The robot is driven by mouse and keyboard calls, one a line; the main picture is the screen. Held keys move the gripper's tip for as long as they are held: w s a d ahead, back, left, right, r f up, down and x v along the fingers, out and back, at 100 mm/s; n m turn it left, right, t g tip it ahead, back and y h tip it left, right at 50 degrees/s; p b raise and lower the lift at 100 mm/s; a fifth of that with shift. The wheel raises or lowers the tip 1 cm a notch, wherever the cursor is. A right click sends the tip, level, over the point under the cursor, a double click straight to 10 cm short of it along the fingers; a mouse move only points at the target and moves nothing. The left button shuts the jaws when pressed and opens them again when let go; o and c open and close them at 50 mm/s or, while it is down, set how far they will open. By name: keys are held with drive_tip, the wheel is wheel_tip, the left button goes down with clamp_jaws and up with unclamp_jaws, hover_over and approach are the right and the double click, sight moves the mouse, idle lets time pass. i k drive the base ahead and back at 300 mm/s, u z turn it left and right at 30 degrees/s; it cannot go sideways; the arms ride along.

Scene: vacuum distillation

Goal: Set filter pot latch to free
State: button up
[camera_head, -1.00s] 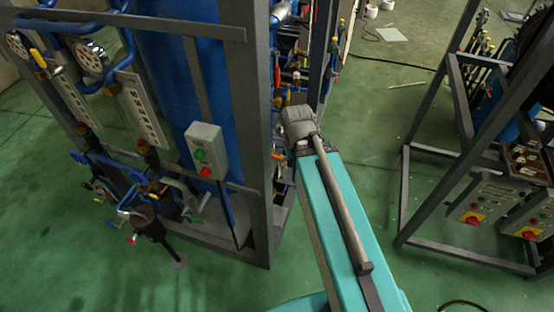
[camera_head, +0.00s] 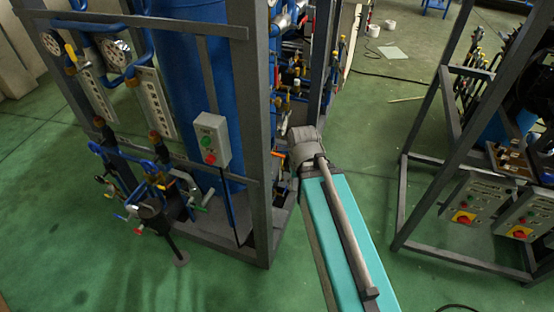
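A small dark pot (camera_head: 151,209) hangs low at the front left of the blue skid, among pipes and small valve handles. It may be the filter pot; its latch is too small to make out. A red-tipped handle (camera_head: 138,231) sticks out beside it. My teal arm (camera_head: 340,240) reaches from the bottom edge up to the right side of the skid frame, well to the right of the pot. My gripper is not visible.
The skid's grey frame post (camera_head: 255,150) stands between my arm and the pot. A grey button box (camera_head: 211,139) hangs on the skid. Another grey rack (camera_head: 409,205) with switch panels (camera_head: 470,202) stands at right. Green floor is clear at lower left and between the racks.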

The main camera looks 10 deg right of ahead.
sight(277, 155)
drive_tip(key=z, duration=1.55)
drive_tip(key=i, duration=0.45)
drive_tip(key=u, duration=1.2)
